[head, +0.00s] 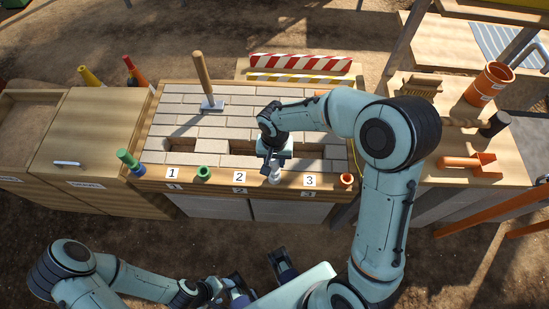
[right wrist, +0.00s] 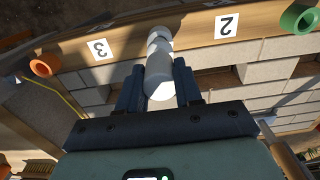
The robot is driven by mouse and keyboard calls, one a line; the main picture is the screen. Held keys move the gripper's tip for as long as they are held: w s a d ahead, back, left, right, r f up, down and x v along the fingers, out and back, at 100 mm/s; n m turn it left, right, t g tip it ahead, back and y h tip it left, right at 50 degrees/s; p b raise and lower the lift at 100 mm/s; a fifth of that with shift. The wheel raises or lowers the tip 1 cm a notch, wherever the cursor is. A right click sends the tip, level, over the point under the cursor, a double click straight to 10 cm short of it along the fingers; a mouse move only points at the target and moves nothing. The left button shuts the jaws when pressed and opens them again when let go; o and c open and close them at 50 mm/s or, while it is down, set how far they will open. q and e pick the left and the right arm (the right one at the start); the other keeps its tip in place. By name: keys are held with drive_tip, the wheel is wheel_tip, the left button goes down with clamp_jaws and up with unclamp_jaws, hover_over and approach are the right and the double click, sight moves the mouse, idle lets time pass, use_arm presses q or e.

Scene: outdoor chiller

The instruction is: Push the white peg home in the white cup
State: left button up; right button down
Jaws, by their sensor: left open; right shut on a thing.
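My right gripper (head: 270,170) is shut on the white peg (right wrist: 160,78), which stands out between its dark fingers in the right wrist view (right wrist: 160,92). The white cup (right wrist: 160,38) is on the wooden front ledge between the 2 and 3 labels; it also shows in the head view (head: 275,177). The peg is in line with the cup and its far end meets the cup's mouth; how deep it sits I cannot tell. My left gripper (head: 259,272) is open and empty, low in the head view, well apart from the ledge.
A green cup (head: 203,173) and an orange cup (head: 346,180) sit along the ledge. A green-and-blue piece (head: 130,161) stands at its left end. A long-handled tool (head: 205,82) stands on the pale bricks (head: 180,112). A striped barrier (head: 300,63) lies behind.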

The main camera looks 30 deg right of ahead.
drive_tip(key=shift+f+b, duration=0.35)
drive_tip(key=shift+f, duration=0.15)
drive_tip(key=shift+c, duration=0.9)
unclamp_jaws()
use_arm(q)
drive_tip(key=shift+s+f, duration=0.15)
drive_tip(key=shift+f, duration=0.25)
drive_tip(key=shift+r, duration=0.1)
use_arm(e)
drive_tip(key=shift+r, duration=0.15)
wheel_tip(320, 180, up, 7)
drive_tip(key=p, duration=0.4)
drive_tip(key=shift+p, duration=0.35)
use_arm(q)
drive_tip(key=r, duration=0.1)
drive_tip(key=w+r, duration=0.1)
drive_tip(key=r, duration=0.2)
drive_tip(key=shift+w+r, duration=0.25)
drive_tip(key=shift+w, duration=0.1)
drive_tip(key=shift+w+r+p, duration=0.4)
drive_tip(key=shift+r+p, duration=0.25)
drive_tip(key=shift+r, duration=0.15)
use_arm(e)
wheel_tip(320, 180, up, 13)
